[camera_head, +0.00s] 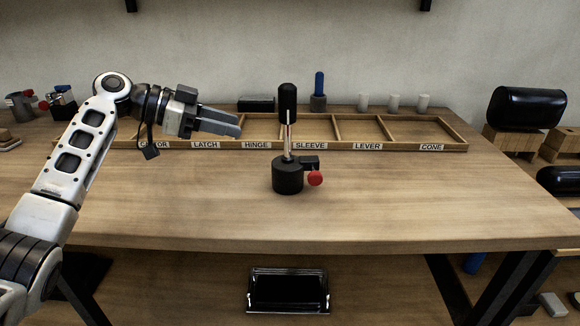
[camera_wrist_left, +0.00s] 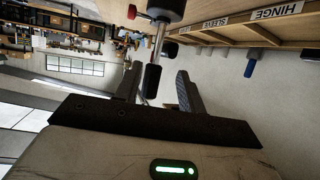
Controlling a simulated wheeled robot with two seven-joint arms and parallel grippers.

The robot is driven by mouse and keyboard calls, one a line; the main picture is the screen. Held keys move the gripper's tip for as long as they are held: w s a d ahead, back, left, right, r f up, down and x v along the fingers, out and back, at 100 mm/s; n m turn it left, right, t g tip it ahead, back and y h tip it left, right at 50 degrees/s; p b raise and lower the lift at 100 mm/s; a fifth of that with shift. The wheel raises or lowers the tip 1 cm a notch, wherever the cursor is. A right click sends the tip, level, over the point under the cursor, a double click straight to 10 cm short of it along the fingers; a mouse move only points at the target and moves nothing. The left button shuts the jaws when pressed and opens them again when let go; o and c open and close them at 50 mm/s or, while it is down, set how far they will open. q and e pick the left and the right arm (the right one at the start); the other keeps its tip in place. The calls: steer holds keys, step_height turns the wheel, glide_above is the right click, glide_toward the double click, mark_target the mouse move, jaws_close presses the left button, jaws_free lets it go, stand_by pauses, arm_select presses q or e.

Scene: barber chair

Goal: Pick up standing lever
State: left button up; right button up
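The standing lever (camera_head: 287,140) is upright near the middle of the table. It has a black grip on top, a thin metal rod, a round black base and a red knob at its right side. My left gripper (camera_head: 240,126) is left of the lever at about rod height, pointing right, with a gap between them. In the left wrist view the lever's black grip (camera_wrist_left: 152,80) appears between the two spread fingers (camera_wrist_left: 158,85), not held. The left gripper is open and empty. My right gripper is not in view.
A wooden tray (camera_head: 460,148) with labelled compartments, including LEVER and CONE, lies behind the lever. A blue-handled part (camera_head: 319,85) and several pale cylinders (camera_head: 394,102) stand behind it. The tabletop (camera_head: 420,205) in front is clear. A black tray (camera_head: 288,290) sits below.

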mark_target(278, 162)
arm_select(q)
steer(key=p+x, duration=0.1)
steer(key=x, duration=1)
steer(key=shift+s+f, duration=0.1)
steer(key=shift+s, duration=0.1)
steer(key=shift+a, duration=0.1)
steer(key=shift+c, duration=0.3)
jaws_close()
stand_by(0.6)
